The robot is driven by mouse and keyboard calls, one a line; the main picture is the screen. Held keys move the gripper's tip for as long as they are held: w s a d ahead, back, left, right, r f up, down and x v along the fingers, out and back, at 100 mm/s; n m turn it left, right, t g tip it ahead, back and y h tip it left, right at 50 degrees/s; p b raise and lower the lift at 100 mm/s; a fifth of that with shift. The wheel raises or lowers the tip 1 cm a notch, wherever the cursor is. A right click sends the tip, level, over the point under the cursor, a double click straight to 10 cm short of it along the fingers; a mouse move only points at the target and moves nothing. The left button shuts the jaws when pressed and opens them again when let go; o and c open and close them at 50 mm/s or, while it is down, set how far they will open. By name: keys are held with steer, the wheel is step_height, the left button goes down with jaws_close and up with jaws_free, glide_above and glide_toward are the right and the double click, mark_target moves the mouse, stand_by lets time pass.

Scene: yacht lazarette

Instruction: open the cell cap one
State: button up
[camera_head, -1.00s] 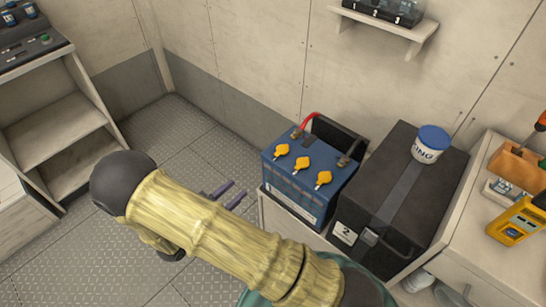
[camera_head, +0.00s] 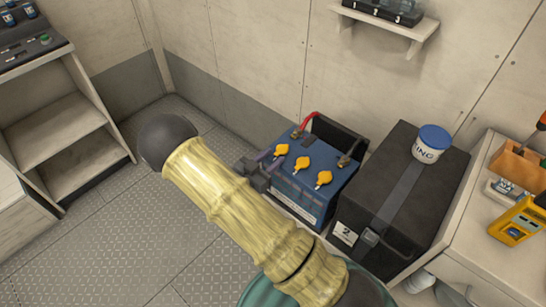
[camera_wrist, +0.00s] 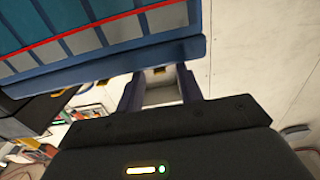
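The blue battery (camera_head: 300,187) stands upright with three yellow cell caps in a row on top: the left cap (camera_head: 281,150), the middle cap (camera_head: 302,163) and the right cap (camera_head: 323,178). All three look seated; no number on them is legible. My gripper (camera_head: 266,156) is at the battery's left edge, close to the left cap, with its fingertips partly hidden. In the wrist view my gripper (camera_wrist: 160,78) has its two purple fingers apart with nothing between them. The battery's blue side with a red line (camera_wrist: 100,35) fills the top left there; no cap shows.
A red-booted terminal (camera_head: 305,124) and a dark terminal (camera_head: 348,156) rise behind the caps. A black box (camera_head: 400,190) marked 2 stands right of the battery, with a blue-lidded tub (camera_head: 431,144) on it. Open floor (camera_head: 110,230) lies to the left.

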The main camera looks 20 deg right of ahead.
steer(key=shift+w+d, duration=0.3)
steer(key=shift+d, duration=0.2)
steer(key=shift+c, duration=0.3)
steer(key=c, duration=0.7)
steer(key=shift+r, duration=0.1)
jaws_close()
steer(key=shift+r, duration=0.2)
